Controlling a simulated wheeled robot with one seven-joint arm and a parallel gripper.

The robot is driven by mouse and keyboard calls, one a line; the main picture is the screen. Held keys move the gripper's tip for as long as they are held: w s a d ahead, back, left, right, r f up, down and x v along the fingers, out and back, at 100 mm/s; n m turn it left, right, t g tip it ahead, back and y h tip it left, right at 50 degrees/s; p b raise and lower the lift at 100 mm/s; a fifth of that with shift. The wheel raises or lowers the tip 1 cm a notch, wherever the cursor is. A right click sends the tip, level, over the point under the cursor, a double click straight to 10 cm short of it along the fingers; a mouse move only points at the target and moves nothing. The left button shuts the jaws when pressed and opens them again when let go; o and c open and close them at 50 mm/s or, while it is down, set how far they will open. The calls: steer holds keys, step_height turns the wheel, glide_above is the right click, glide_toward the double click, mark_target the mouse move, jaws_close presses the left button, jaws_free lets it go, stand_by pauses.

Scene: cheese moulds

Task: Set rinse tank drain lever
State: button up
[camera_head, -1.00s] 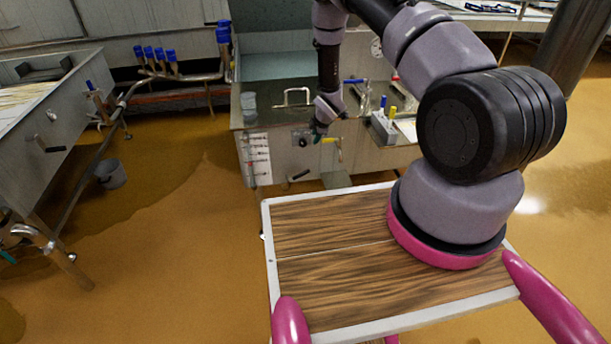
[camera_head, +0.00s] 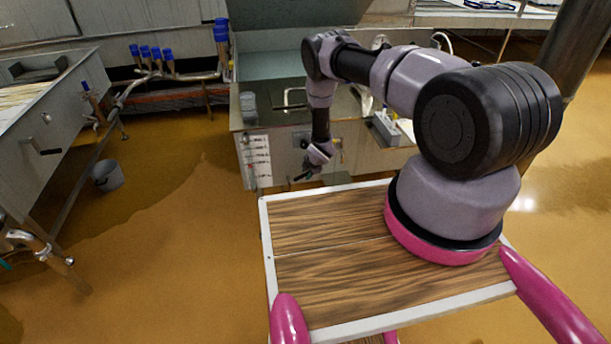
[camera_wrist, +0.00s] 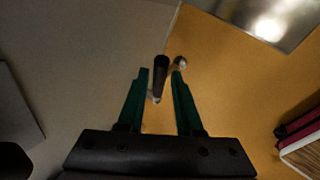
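The rinse tank (camera_head: 279,160) is a steel tank ahead of me, with a label strip on its front. A drain lever with a dark handle (camera_wrist: 160,72) shows in the wrist view, beyond and between my fingertips. My gripper (camera_wrist: 161,72) has two green fingers, spread apart with the handle in the gap. The handle does not fill the gap, and I cannot tell its exact depth against the tips. In the head view my gripper (camera_head: 306,174) is low at the tank's front, where the wrist and fingers largely hide the lever.
A second steel tank (camera_head: 58,115) with a black-handled lever stands at the left. A grey bucket (camera_head: 107,175) is on the floor beside it. Pipes with blue valve caps (camera_head: 150,55) run behind. My wooden deck lies close below the arm.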

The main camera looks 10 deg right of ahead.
steer(key=shift+x, duration=1.35)
jaws_close()
stand_by(0.4)
